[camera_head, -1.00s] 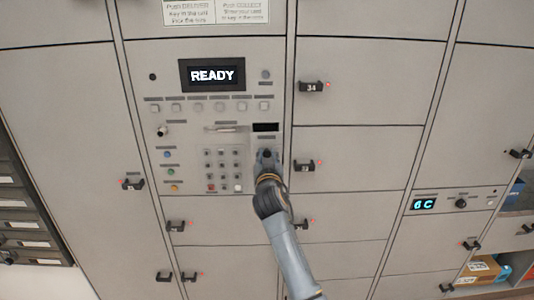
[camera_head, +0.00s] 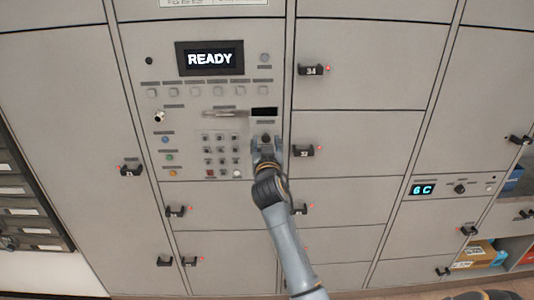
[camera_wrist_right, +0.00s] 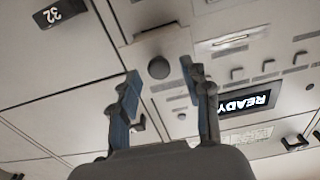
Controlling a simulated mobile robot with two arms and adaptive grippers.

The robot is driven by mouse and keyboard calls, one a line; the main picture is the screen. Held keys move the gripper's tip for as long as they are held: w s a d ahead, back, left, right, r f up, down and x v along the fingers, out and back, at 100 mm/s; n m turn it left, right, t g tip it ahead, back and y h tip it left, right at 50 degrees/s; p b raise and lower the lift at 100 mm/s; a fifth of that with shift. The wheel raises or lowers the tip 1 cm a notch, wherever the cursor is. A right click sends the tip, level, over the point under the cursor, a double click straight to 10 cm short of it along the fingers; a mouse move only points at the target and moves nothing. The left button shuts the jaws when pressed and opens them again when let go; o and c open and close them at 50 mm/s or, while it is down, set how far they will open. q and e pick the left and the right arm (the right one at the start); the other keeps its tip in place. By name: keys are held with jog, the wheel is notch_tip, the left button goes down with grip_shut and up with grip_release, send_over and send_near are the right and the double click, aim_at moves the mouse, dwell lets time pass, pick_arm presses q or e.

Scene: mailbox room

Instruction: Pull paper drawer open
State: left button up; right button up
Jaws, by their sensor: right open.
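The paper drawer seems to be the small grey front with a dark round knob, right of the keypad (camera_head: 220,153) and below a black slot (camera_head: 264,113). Its knob (camera_wrist_right: 158,67) shows clearly in the right wrist view, on a grey plate. My right gripper (camera_head: 266,147) is open in front of this front in the head view. In the right wrist view its two fingers (camera_wrist_right: 162,75) are apart, one on each side of the knob as seen from there; contact cannot be told. How far the drawer stands out cannot be told.
A READY display (camera_head: 210,58) sits above the keypad. Locker doors with black handles surround the panel, one (camera_head: 303,151) close to the right of my gripper. Open shelves with boxes (camera_head: 475,255) are at the lower right.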

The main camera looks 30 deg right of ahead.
jog(key=v, duration=1.1)
jog(key=shift+f, duration=0.1)
